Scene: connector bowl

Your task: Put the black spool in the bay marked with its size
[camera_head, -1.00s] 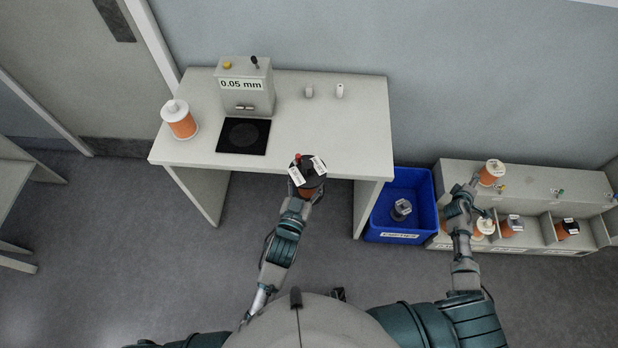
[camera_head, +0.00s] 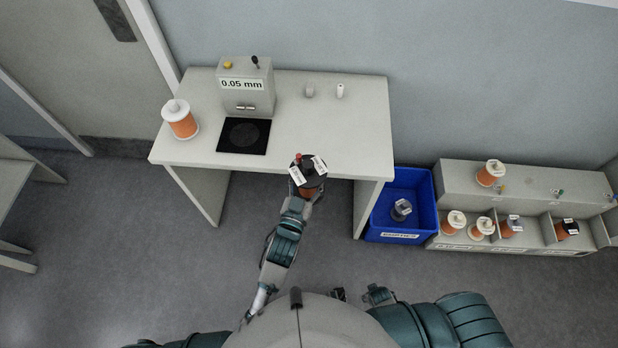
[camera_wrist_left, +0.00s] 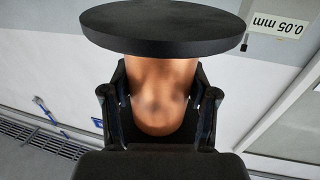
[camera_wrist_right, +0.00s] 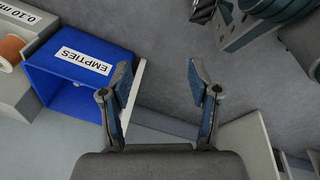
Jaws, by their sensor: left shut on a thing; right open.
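The black spool (camera_head: 308,166), with copper winding and white labels on its flange, is at the front edge of the workbench. My left gripper (camera_head: 306,191) is shut on it. In the left wrist view its black flange (camera_wrist_left: 165,28) and copper winding (camera_wrist_left: 157,90) show between the fingers. My right gripper (camera_wrist_right: 160,85) is open and empty. In the head view the right arm is drawn back near my body. The shelf unit with bays (camera_head: 452,178) stands at the right; its front labels are too small to read. The right wrist view shows one bay label, 0.10 m, cut off (camera_wrist_right: 18,12).
A box marked 0.05 mm (camera_head: 245,97) stands on the bench (camera_head: 350,130) behind a black pad (camera_head: 243,137). A white-flanged spool (camera_head: 180,120) is at bench left. A blue EMPTIES bin (camera_head: 425,190) stands between bench and shelf. Several spools sit in the bays; another (camera_head: 490,173) stands on top.

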